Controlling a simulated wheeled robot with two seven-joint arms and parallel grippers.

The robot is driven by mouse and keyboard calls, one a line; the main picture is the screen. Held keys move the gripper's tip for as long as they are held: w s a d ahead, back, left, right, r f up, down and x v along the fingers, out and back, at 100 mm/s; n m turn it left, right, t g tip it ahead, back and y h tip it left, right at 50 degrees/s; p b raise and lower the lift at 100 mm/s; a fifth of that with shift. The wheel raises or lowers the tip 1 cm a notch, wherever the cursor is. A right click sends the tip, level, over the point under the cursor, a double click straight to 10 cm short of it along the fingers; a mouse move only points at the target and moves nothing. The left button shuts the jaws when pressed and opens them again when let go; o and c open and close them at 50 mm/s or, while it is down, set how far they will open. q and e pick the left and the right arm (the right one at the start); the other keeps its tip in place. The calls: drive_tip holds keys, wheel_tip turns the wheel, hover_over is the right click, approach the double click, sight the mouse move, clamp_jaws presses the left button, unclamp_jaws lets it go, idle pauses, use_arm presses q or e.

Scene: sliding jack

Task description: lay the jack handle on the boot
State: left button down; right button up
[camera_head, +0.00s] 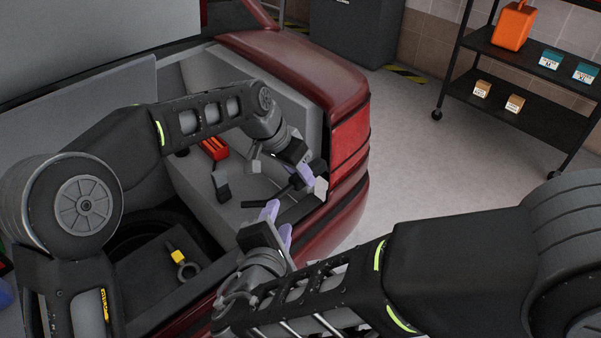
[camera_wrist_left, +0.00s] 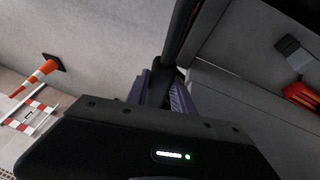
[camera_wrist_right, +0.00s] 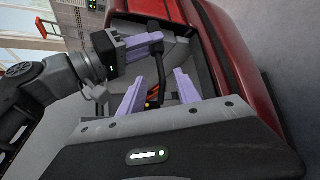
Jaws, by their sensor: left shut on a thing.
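The jack handle (camera_head: 252,203) is a thin black bar with a bend. My left gripper (camera_head: 304,174) is shut on it, over the right part of the open boot (camera_head: 240,172) of the red car. In the left wrist view the handle (camera_wrist_left: 182,35) runs up and away from between the lavender fingers. In the right wrist view the handle (camera_wrist_right: 161,72) hangs down from the left gripper (camera_wrist_right: 143,45). I cannot tell whether its end touches the boot. My right gripper (camera_head: 278,222) is open and empty, just in front of the boot's rear edge.
A grey block (camera_head: 221,186) and a red item (camera_head: 213,148) are on the boot floor. A yellow-handled tool (camera_head: 178,257) lies in the recess at front left. The red tail corner (camera_head: 350,140) bounds the boot on the right. A shelf cart (camera_head: 530,90) stands far right, with clear floor between.

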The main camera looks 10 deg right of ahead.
drive_tip(key=s+d+f+m+g, duration=0.1)
drive_tip(key=s+d+f+g, duration=0.2)
drive_tip(key=f, duration=0.5)
drive_tip(key=s+d+f+m+g, duration=0.2)
drive_tip(key=d+f+g, duration=0.15)
drive_tip(key=f, duration=0.45)
drive_tip(key=s+a+f+m+g+y, duration=0.35)
drive_tip(key=s+f+m+g, duration=0.45)
drive_tip(key=s+f, duration=0.45)
drive_tip(key=w+d+f+m+t+y, duration=0.2)
drive_tip(key=w+d+f+m+y, duration=0.1)
drive_tip(key=f+m, duration=0.6)
drive_tip(key=w+d+m, duration=0.1)
drive_tip(key=m, duration=0.1)
drive_tip(key=shift+f+m, duration=0.25)
drive_tip(key=shift+m, duration=0.05)
drive_tip(key=shift+a+y, duration=0.1)
drive_tip(key=shift+y, duration=0.15)
